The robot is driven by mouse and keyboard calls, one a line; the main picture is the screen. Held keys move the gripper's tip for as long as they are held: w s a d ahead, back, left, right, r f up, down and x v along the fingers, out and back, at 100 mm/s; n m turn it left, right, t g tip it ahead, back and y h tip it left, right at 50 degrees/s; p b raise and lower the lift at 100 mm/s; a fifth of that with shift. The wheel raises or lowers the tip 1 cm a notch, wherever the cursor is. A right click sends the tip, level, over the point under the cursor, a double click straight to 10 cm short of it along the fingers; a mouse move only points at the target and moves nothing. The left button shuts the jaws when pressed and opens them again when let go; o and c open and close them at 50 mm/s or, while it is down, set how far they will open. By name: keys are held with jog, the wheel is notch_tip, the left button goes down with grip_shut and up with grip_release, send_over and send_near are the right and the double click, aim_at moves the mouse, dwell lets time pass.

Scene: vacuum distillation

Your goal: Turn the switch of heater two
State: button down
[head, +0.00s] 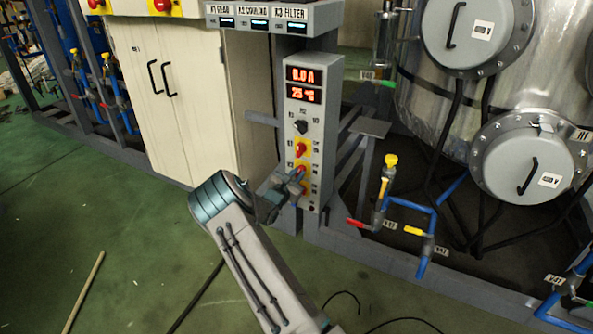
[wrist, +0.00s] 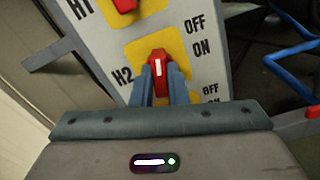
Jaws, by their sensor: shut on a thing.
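The heater two switch (wrist: 158,64) is a red knob with a white mark on a yellow plate, labelled H2, with ON and OFF printed to its right. My gripper (wrist: 158,75) is shut on this knob, one finger on each side. The white mark runs almost upright in the wrist view. In the head view, my gripper (head: 296,175) reaches the lower part of the grey control panel (head: 322,125) and partly hides the H2 knob.
The red H1 knob (head: 301,149) sits above H2, with a black knob (head: 301,126) higher up. The red display (head: 303,84) tops the panel. A cream cabinet (head: 185,110) stands left; pipes with a yellow valve (head: 390,160) stand right.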

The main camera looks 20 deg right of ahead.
jog(key=shift+n+p, duration=0.95)
jog(key=shift+n, duration=0.65)
jog(key=shift+f, duration=0.1)
jog(key=c, duration=1.4)
grip_release()
jog(key=shift+c, duration=0.2)
jog(key=shift+s, duration=0.1)
jog(key=p+v, duration=0.3)
jog(key=v, duration=1)
jog(key=shift+s+a, duration=0.25)
jog(key=shift+a, duration=0.05)
